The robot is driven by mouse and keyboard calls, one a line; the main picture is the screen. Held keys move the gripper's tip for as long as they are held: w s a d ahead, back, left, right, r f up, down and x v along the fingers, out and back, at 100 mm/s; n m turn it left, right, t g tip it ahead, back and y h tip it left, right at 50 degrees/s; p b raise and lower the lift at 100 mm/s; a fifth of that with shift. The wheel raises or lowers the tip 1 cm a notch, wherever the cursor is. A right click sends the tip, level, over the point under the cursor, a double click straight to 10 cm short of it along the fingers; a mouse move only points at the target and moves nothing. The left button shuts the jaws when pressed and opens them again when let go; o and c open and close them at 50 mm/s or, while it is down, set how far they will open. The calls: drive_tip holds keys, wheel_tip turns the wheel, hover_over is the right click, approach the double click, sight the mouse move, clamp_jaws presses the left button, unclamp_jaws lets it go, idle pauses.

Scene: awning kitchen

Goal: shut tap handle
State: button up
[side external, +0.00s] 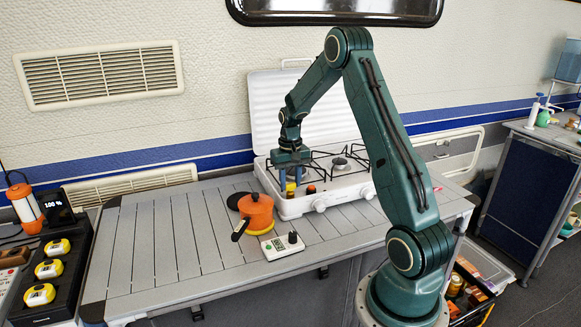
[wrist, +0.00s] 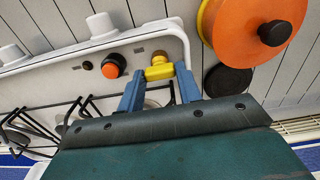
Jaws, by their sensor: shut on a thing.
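The yellow tap handle (wrist: 158,72) sits at the front edge of the white gas stove (side external: 335,195), near its left end in the side view. It is a short bar with a raised part in its middle. My gripper (wrist: 160,88) points down over this corner of the stove, with its two blue fingers on either side of the handle, shut on it. In the side view my gripper (side external: 291,180) partly hides the yellow handle (side external: 290,188). The lower part of the handle and any pipe under it cannot be made out.
An orange knob (wrist: 113,66) is close beside the handle, with white knobs (wrist: 101,26) farther along. The table's left part (side external: 160,240) is clear.

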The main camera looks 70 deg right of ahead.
sight(290, 184)
drive_tip(key=shift+r, duration=0.1)
idle(0.4)
drive_tip(key=o, duration=0.7)
wheel_tip(290, 184, up, 14)
idle(0.5)
drive_tip(key=shift+a, duration=0.1)
